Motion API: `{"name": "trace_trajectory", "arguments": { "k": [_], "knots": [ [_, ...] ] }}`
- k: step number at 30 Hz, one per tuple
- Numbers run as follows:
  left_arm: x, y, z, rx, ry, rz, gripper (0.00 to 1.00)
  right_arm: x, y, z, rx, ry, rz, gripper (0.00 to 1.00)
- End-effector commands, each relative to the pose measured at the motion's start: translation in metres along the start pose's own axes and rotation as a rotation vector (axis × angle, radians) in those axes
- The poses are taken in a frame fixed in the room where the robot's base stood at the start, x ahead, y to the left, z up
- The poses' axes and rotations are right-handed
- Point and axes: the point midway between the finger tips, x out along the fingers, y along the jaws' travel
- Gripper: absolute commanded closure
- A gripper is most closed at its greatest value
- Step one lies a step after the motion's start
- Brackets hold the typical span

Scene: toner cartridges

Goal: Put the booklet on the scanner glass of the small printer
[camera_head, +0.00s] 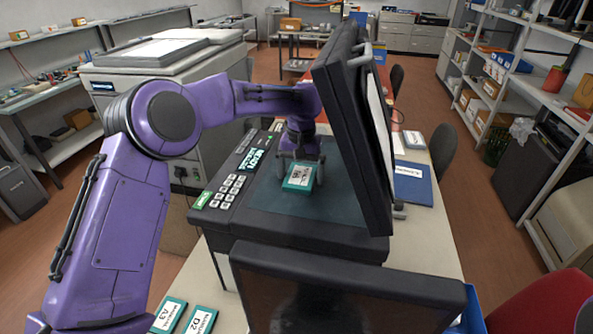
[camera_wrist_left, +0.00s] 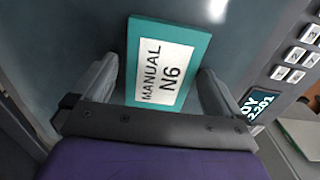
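The small printer (camera_head: 293,228) is dark, with its lid (camera_head: 352,130) raised at the right and its glass (camera_head: 262,197) exposed. A teal booklet (camera_head: 299,176) with a white label lies on the glass, near its far part. In the left wrist view the booklet (camera_wrist_left: 165,65) reads "MANUAL N6". My left gripper (camera_head: 301,168) is low over the glass with one finger on each side of the booklet. In the left wrist view the fingers stand apart, with a narrow gap at the booklet's left edge. My right gripper is out of view.
The control panel (camera_head: 237,176) lies left of the glass. Two more teal booklets (camera_head: 168,314) (camera_head: 201,320) lie at the bottom left. A dark framed panel (camera_head: 340,290) stands in front. A blue binder (camera_head: 412,186) lies right of the lid. A large copier (camera_head: 165,82) stands behind.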

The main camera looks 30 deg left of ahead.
Motion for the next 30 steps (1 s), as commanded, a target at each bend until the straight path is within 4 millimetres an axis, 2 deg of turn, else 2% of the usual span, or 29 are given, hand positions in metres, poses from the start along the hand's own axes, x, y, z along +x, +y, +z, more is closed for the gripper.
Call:
{"name": "trace_trajectory", "arguments": {
  "k": [4,10,15,30],
  "knots": [
    [-0.014,0.000,-0.001,0.000,0.004,0.001,0.00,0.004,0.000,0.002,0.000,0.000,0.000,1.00],
    [-0.056,0.000,-0.001,0.000,0.005,0.000,0.00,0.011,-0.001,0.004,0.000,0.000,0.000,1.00],
    [-0.076,0.000,0.000,0.000,0.001,-0.001,0.00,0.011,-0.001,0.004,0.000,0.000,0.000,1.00],
    [-0.079,0.000,0.000,0.000,0.000,0.000,0.00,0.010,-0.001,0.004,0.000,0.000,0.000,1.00]
  ]
}}
